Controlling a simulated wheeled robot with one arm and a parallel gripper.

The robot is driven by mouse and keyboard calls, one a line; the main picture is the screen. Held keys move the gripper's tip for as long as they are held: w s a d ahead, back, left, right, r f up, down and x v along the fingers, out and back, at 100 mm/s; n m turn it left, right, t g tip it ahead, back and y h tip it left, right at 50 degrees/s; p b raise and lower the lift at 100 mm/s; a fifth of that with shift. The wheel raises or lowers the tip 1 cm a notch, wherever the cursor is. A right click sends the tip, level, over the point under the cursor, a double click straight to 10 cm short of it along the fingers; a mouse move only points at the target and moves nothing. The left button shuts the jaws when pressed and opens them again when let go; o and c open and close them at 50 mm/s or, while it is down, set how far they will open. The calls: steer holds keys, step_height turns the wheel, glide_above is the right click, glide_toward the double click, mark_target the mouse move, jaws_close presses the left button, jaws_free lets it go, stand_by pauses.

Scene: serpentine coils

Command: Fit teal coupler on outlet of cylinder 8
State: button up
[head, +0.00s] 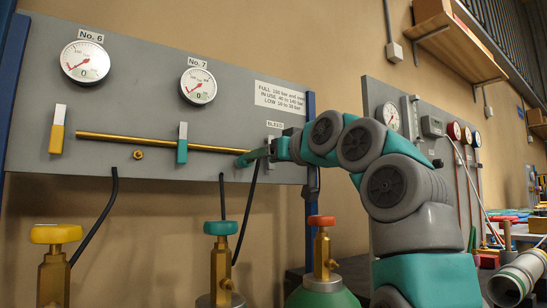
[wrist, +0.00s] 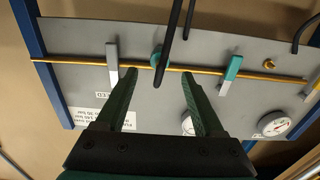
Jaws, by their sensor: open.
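A teal round piece (wrist: 157,58), probably the coupler, sits at the brass pipe on the panel in the wrist view, partly behind a black hose (wrist: 170,45). My gripper (wrist: 159,74) is open, with one dark green finger on each side of the teal piece and hose; I cannot tell if they touch. In the head view my gripper (head: 258,155) is at the panel's right part and hides most of the teal piece. Cylinders with yellow (head: 56,234), teal (head: 221,228) and red (head: 321,221) knobs stand below. No cylinder number is readable, so I cannot tell which is cylinder 8.
The grey panel (head: 230,95) carries gauges No. 6 (head: 85,62) and No. 7 (head: 197,86), a brass pipe (head: 110,137), a yellow lever (head: 57,130) and a teal lever (head: 182,143). Black hoses (head: 97,222) hang below it. A cluttered bench (head: 520,240) lies at right.

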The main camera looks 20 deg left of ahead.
steer(key=p+x, duration=0.5)
steer(key=x, duration=0.3)
steer(key=shift+w+a+r, duration=0.15)
steer(key=shift+w+a, duration=0.25)
steer(key=shift+f, duration=0.2)
steer(key=shift+c, duration=0.3)
jaws_close()
stand_by(0.4)
stand_by(0.3)
